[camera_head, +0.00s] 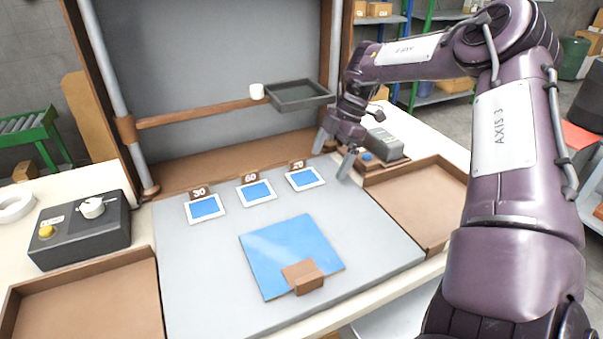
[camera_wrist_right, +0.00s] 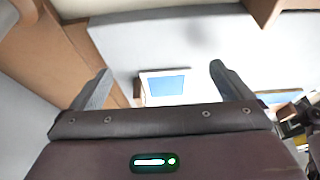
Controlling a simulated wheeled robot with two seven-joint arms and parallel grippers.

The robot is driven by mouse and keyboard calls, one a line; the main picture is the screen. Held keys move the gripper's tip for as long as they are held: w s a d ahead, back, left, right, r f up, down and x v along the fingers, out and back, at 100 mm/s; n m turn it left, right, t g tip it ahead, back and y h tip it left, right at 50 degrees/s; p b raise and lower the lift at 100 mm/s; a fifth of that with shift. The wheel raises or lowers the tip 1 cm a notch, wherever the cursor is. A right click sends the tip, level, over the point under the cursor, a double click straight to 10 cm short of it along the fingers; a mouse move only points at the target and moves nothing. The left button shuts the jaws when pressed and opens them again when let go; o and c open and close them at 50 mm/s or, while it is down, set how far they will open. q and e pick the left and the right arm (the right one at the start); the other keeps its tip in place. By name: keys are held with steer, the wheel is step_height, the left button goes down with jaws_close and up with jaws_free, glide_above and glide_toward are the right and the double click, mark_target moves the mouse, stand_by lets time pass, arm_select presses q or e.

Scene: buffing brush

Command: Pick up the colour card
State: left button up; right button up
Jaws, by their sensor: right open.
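Three small blue cards with white borders lie in a row on the grey mat: left card (camera_head: 206,207), middle card (camera_head: 257,191) and right card (camera_head: 304,179). A brown number tag stands behind each. A larger blue sheet (camera_head: 285,250) lies nearer, with a brown block (camera_head: 302,276) at its front edge. I cannot tell which is the colour card. My right gripper (camera_head: 333,152) is open and empty, just behind and right of the right card. In the right wrist view, a white-bordered blue card (camera_wrist_right: 166,86) shows between the open fingers (camera_wrist_right: 160,70). My left gripper is out of view.
Brown trays stand at the front left (camera_head: 85,300) and right (camera_head: 425,200). A dark control box (camera_head: 80,232) is at left. A grey device (camera_head: 380,145) stands close beside my right gripper.

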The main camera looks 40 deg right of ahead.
mark_target(301, 177)
steer(key=a, duration=0.2)
steer(key=w+a, duration=0.1)
steer(key=a, duration=0.2)
steer(key=shift+w+a+p, duration=0.35)
steer(key=shift+w+a, duration=0.05)
steer(key=shift+a+f, duration=0.25)
steer(key=shift+f, duration=0.05)
steer(key=shift+w+f, duration=0.1)
steer(key=shift+f, duration=0.25)
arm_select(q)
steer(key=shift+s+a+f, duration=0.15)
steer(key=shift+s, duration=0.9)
arm_select(e)
steer(key=c, duration=1.1)
